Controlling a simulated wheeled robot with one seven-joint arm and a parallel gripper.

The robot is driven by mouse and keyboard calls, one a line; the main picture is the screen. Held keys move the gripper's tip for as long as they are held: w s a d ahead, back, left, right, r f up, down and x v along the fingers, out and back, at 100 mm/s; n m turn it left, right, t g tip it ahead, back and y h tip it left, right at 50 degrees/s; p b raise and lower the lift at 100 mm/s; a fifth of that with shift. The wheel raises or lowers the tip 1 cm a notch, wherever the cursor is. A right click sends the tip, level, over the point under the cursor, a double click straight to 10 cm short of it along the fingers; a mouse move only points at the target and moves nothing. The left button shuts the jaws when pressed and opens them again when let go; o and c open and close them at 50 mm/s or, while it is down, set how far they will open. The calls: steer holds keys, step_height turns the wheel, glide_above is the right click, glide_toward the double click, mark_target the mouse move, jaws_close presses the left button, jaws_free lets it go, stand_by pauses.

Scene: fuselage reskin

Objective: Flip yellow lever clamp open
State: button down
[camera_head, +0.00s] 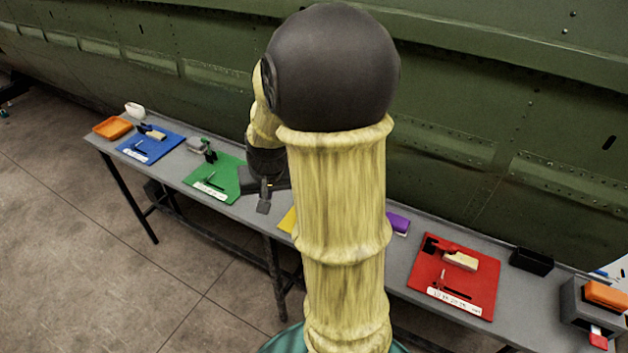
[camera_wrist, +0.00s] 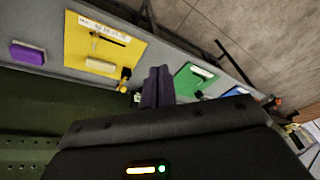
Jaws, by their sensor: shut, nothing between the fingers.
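The yellow mat (camera_wrist: 80,45) lies on the grey table in the wrist view, with a white label strip along its upper edge. At its lower right corner is a small black and yellow clamp (camera_wrist: 125,78), too small to tell its lever's position. A cream block (camera_wrist: 100,65) lies beside it. My gripper (camera_wrist: 158,72) is shut and empty, right of the clamp and apart from it in the picture. In the head view my gripper (camera_head: 264,206) is over the table near the green mat. My arm hides most of the yellow mat (camera_head: 287,222) and the clamp there.
The grey table (camera_head: 235,212) runs along the green fuselage (camera_head: 480,110). The green mat (camera_head: 214,180) and blue mat (camera_head: 150,145) lie to the left. A purple block (camera_head: 398,223), the red mat (camera_head: 450,275) and a black bin (camera_head: 531,260) are to the right.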

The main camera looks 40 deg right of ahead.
steer(key=w+d+f+m+t+b, duration=0.1)
steer(key=d+m+b, duration=0.1)
steer(key=d, duration=0.9)
steer(key=w+d+f+m+b, duration=0.2)
steer(key=d+m, duration=0.2)
steer(key=d, duration=0.8)
steer(key=shift+d+f+m+t+h, duration=0.25)
steer(key=shift+m+t+h, duration=0.15)
steer(key=w+a+p+x, duration=0.1)
steer(key=p+x, duration=0.2)
steer(key=x, duration=1)
steer(key=shift+w+a+r+p, duration=0.25)
steer(key=shift+w+a+p, duration=0.05)
steer(key=shift+a, duration=0.1)
steer(key=shift+w, duration=0.1)
